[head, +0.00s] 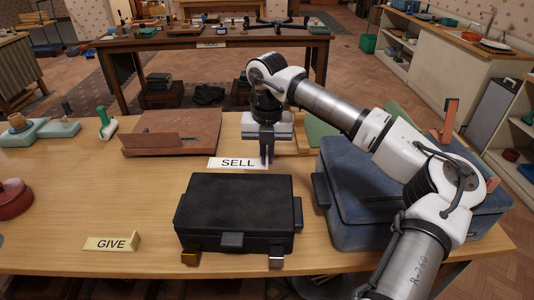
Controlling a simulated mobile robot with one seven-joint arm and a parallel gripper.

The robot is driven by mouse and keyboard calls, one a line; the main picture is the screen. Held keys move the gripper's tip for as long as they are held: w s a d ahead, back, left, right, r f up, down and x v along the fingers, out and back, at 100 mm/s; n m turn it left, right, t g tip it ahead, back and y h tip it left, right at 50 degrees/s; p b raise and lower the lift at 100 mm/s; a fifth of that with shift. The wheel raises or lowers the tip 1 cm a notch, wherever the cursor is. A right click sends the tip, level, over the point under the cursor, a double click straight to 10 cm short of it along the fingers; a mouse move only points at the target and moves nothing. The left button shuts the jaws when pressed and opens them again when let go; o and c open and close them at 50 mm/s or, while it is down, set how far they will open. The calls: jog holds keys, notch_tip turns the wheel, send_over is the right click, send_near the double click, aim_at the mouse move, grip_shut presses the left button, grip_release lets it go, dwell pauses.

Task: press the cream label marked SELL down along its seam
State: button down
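The cream label marked SELL (234,163) lies on the wooden table (90,200), behind the black case. My gripper (267,158) points down at the label's right end, with its fingertips close to it. I cannot tell whether the fingertips touch the label. The fingers look close together, but whether they are fully shut is unclear. The seam under the label cannot be made out.
A black case (235,212) stands just in front of the label. A blue case (345,205) stands to the right, under my arm. A reddish-brown board (172,130) lies behind left. A GIVE label (111,243) sits front left. The table's left middle is clear.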

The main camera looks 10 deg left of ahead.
aim_at(267, 183)
jog(key=shift+f+b, duration=2.15)
jog(key=shift+f, duration=0.7)
jog(key=shift+f+b, duration=0.4)
jog(key=shift+f, duration=0.05)
jog(key=c, duration=1.5)
grip_release()
jog(key=shift+c, duration=0.2)
jog(key=shift+r, duration=0.15)
notch_tip(267, 183, up, 14)
jog(key=shift+f+b, duration=0.2)
jog(key=shift+b, duration=0.55)
